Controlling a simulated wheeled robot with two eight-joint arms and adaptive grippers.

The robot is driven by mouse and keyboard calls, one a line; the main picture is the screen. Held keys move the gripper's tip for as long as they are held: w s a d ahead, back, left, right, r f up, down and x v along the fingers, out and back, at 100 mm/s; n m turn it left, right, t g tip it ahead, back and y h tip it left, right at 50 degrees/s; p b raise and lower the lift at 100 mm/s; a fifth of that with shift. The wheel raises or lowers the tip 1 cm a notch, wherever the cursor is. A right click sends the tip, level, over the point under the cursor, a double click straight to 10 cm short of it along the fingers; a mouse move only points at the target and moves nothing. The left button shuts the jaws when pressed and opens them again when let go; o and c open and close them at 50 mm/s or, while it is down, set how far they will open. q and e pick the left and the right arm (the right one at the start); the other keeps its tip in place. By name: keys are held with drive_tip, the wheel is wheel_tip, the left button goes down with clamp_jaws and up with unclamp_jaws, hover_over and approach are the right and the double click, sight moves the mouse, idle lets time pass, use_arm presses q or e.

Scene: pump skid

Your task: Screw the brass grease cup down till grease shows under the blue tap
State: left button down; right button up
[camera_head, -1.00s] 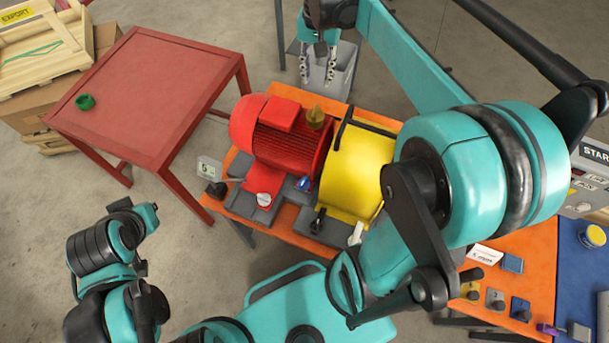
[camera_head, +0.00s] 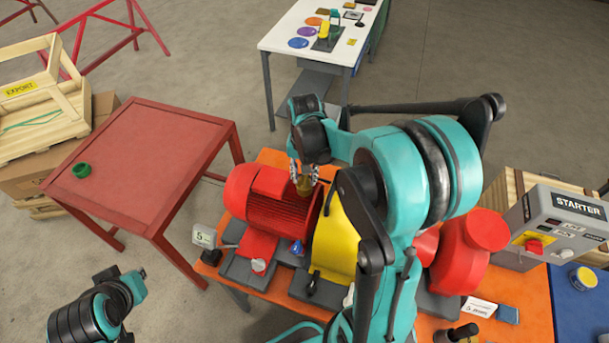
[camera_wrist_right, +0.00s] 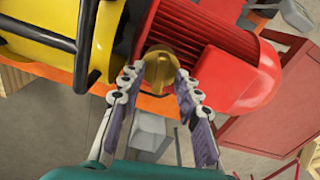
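The brass grease cup (camera_head: 304,188) stands on top at the right end of the red motor (camera_head: 275,205), next to the yellow guard. It also shows in the right wrist view (camera_wrist_right: 158,68). My right gripper (camera_head: 304,172) is over the cup from above. In the right wrist view its fingers (camera_wrist_right: 158,80) are apart, one on each side of the cup, with narrow gaps that look clear. The blue tap (camera_head: 297,247) is at the motor's near side; no grease can be made out under it.
The yellow guard (camera_head: 337,245) stands close beside the cup. A red pump (camera_head: 468,250) and the starter box (camera_head: 560,225) are to the right. A red table (camera_head: 140,160) with a green ring (camera_head: 81,170) stands left. A white table (camera_head: 290,40) is behind.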

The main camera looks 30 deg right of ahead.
sight(305, 179)
clamp_jaws()
drive_tip(key=shift+m, duration=0.3)
drive_tip(key=m+b, duration=0.2)
drive_tip(key=m, duration=0.1)
drive_tip(key=shift+f+m, duration=0.1)
drive_tip(key=shift+m, duration=0.2)
drive_tip(key=shift+m+b, duration=0.65)
drive_tip(key=shift+m, duration=1.55)
unclamp_jaws()
wheel_tip(305, 179, up, 12)
